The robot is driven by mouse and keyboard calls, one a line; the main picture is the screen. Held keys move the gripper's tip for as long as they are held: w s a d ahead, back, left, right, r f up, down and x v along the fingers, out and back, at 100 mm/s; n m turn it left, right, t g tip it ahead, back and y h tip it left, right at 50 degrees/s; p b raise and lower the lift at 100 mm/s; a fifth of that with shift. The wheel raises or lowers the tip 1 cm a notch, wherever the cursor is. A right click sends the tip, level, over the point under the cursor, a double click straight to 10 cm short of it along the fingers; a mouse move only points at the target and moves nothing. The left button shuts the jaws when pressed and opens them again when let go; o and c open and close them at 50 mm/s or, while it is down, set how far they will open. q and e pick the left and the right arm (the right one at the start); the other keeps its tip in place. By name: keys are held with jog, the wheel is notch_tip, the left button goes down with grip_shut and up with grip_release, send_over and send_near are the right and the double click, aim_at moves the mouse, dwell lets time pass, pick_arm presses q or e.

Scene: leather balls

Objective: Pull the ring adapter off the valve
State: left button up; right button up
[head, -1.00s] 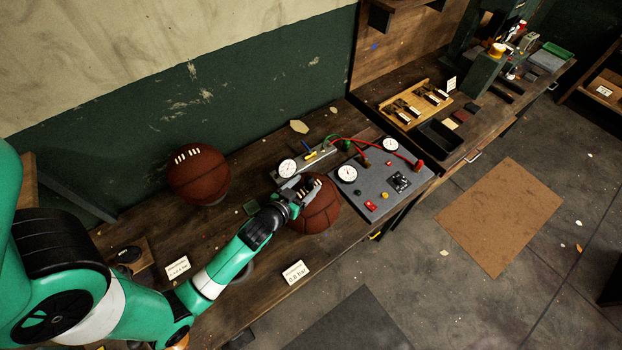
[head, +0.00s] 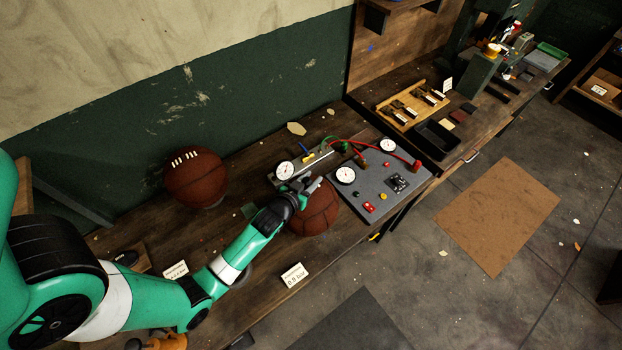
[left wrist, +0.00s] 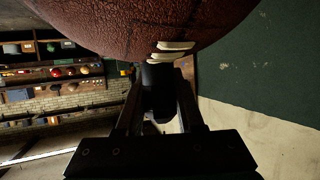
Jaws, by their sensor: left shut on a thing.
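My left gripper (head: 306,186) reaches over the near brown leather ball (head: 318,214), at its upper left side by the pressure gauge (head: 284,170). In the left wrist view my left gripper (left wrist: 158,98) is shut on a short black cylindrical piece (left wrist: 158,84), which looks like the ring adapter. The ball's underside (left wrist: 120,28) and its pale laces (left wrist: 172,46) fill the top of that view, close to the black piece. The valve is hidden, so I cannot tell whether the piece still touches it. My right gripper is not in view.
A second laced ball (head: 196,177) stands at the left by the wall. A grey panel (head: 366,205) with gauges, hoses and knobs lies to the right. A wooden tool rack (head: 412,104) and black tray (head: 437,139) sit farther right.

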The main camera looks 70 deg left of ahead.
pick_arm(q)
grip_shut()
jog(key=shift+r+p, duration=2.2)
jog(key=shift+r, duration=0.2)
